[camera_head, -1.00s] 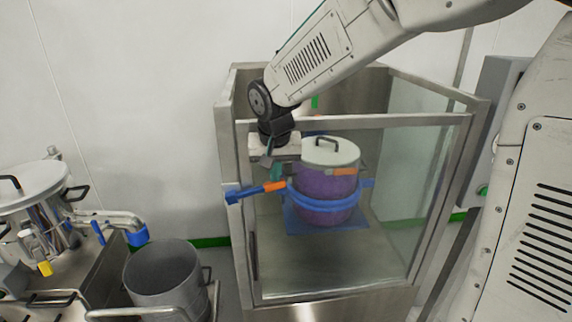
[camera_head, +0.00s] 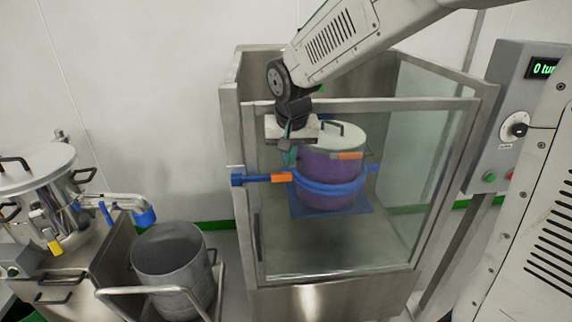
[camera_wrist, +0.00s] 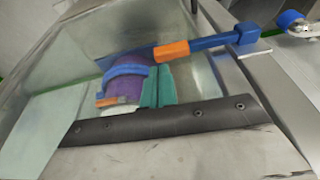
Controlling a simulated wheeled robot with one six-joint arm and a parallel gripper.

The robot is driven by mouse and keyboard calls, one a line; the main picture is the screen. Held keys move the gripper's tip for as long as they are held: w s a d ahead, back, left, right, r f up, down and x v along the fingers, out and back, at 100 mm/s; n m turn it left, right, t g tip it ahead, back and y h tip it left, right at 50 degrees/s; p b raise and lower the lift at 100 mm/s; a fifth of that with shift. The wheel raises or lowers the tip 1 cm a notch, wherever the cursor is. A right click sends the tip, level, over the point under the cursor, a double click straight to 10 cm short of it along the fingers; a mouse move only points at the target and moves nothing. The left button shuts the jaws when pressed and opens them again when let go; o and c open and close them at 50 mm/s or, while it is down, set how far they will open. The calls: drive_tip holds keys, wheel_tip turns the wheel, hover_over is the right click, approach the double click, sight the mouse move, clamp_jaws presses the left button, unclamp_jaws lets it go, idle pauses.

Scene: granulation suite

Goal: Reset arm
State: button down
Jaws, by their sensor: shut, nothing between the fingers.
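My gripper (camera_head: 290,160) hangs pointing down at the front left of the steel, glass-sided enclosure (camera_head: 236,150). Its teal fingers are together and empty; they also show in the wrist view (camera_wrist: 156,86). A purple drum (camera_head: 328,170) with a pale lid (camera_head: 334,136) stands inside on a blue base, just right of my gripper. A blue clamp ring (camera_head: 335,188) goes around the drum. A blue bar with an orange section (camera_head: 281,177) reaches out left past the enclosure's front edge, just below my fingers. I cannot tell whether my fingers touch it.
A control box (camera_head: 500,130) with a display, a dial and a green button is at the right. A grey open bucket (camera_head: 172,262) in a rail frame stands at the lower left. A lidded steel vessel (camera_head: 40,180) is at the far left. The white wall behind is bare.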

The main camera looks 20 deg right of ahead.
wheel_tip(320, 180, up, 6)
drive_tip(key=s+d, duration=0.1)
drive_tip(key=s, duration=0.1)
drive_tip(key=s+d+f+n+g, duration=0.1)
drive_tip(key=s+d, duration=0.1)
drive_tip(key=s, duration=1.2)
drive_tip(key=s+d+f+n+g, duration=0.1)
drive_tip(key=s+d+n, duration=0.1)
drive_tip(key=s, duration=1.2)
drive_tip(key=shift+f+y, duration=0.35)
drive_tip(key=shift+y, duration=0.05)
